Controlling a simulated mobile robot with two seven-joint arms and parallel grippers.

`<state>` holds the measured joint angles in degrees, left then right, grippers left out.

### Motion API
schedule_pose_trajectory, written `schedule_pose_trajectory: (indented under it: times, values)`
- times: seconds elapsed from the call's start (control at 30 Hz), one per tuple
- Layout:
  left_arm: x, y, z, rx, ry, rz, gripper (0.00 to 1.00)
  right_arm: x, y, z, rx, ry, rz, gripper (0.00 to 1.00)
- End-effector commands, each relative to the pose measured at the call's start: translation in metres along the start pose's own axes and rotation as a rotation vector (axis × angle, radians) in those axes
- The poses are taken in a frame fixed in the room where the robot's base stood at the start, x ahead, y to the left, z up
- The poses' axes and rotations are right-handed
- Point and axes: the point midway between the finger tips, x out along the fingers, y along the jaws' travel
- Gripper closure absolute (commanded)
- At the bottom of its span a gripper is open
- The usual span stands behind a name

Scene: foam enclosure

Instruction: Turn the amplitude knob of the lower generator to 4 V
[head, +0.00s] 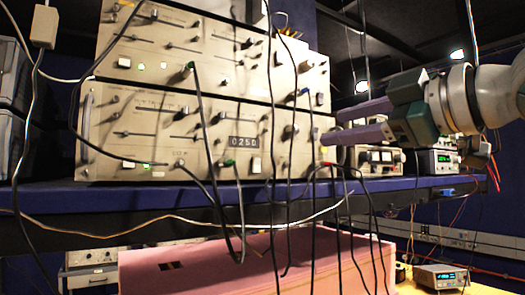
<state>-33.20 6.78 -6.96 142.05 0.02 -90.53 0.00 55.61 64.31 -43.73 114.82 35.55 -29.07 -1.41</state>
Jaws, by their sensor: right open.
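The lower generator (150,150) is a beige front panel on a blue shelf, with sliders, several knobs, plugged cables and a counter display (245,142) that seems to read 0250. Dark knobs show near its right end, one upper knob (290,131) and one lower knob (281,168). The labels are too small to read, so I cannot tell which is the amplitude knob or its setting. My right gripper (331,126) comes in from the right, its two purple fingers apart and empty. The fingertips are beside the panel's right end; contact cannot be told. My left gripper is out of view.
A similar upper generator (150,45) sits on top of the lower one. Black cables (205,130) hang across both panels and below the blue shelf (120,195). Smaller instruments (380,157) stand right, behind my gripper. A pink foam box (200,270) is below.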

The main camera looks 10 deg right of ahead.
Motion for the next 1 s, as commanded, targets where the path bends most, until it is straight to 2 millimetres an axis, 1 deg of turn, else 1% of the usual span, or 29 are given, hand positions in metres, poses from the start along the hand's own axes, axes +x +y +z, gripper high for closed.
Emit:
schedule_pose_trajectory:
  times: [0.03, 0.17, 0.27, 0.5, 0.6, 0.7, 0.83, 1.0]
  values:
    - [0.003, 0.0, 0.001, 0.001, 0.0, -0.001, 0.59, -0.002, 0.007, -0.001, -0.009, 0.009, 0.015, 0.45]
    - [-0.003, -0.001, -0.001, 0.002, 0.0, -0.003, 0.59, 0.003, 0.016, -0.006, -0.01, 0.019, 0.025, 0.45]
    - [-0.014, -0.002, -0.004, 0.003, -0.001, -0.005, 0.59, 0.017, 0.017, -0.008, -0.008, 0.02, 0.022, 0.45]
    - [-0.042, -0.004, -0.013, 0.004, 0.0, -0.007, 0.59, 0.061, 0.019, -0.01, -0.008, 0.018, 0.023, 0.45]
    - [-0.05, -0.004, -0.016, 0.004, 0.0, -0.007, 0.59, 0.076, 0.018, -0.009, -0.011, 0.017, 0.022, 0.45]
    - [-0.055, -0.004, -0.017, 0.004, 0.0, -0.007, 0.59, 0.086, 0.018, -0.008, -0.01, 0.017, 0.023, 0.45]
    - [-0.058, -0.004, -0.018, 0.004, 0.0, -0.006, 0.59, 0.094, 0.017, -0.007, -0.011, 0.018, 0.023, 0.45]
    - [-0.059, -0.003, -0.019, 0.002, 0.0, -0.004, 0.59, 0.097, 0.015, -0.006, -0.013, 0.018, 0.023, 0.45]
